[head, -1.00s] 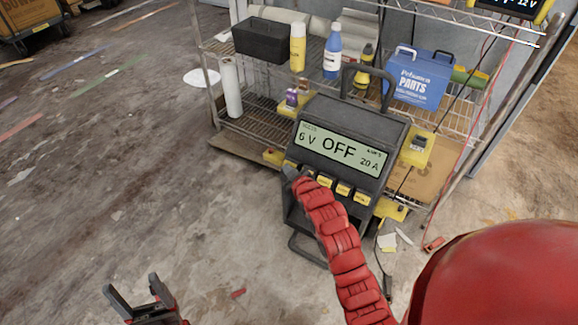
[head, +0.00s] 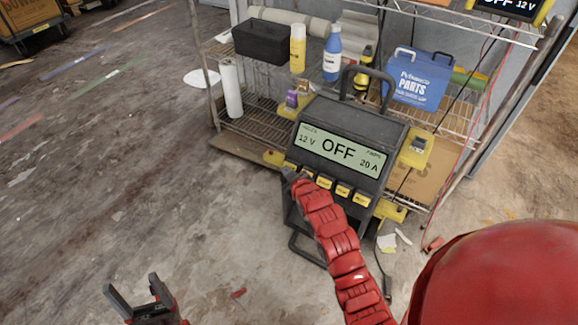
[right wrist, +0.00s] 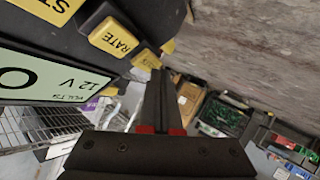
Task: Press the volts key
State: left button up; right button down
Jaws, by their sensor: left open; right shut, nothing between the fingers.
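The dark charger (head: 350,122) stands in front of the wire shelf. Its display (head: 338,148) reads 12 V, OFF and 20 A. A row of yellow keys (head: 343,190) runs below it. The volts key's label is not readable. My right gripper (head: 291,174) is shut and empty at the left end of the row. In the right wrist view its fingertips (right wrist: 158,76) are close to a yellow key (right wrist: 147,60) beside the RATE key (right wrist: 114,38); I cannot tell whether they touch. My left gripper (head: 131,285) is open and empty, low over the floor at the left.
The wire shelf (head: 262,150) holds bottles, a black bin (head: 262,40) and a blue parts box (head: 418,78). A cable and paper scraps (head: 388,243) lie right of the charger. The floor at the left is mostly clear.

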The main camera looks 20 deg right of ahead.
jog(key=shift+s+a+r, duration=0.15)
jog(key=shift+a+r, duration=0.05)
jog(key=shift+a, duration=0.05)
jog(key=s+a+r+p, duration=0.2)
jog(key=a, duration=0.1)
jog(key=shift+s+a+r, duration=0.15)
jog(key=shift+s+r, duration=0.15)
jog(key=shift+r, duration=0.05)
dwell(0.9)
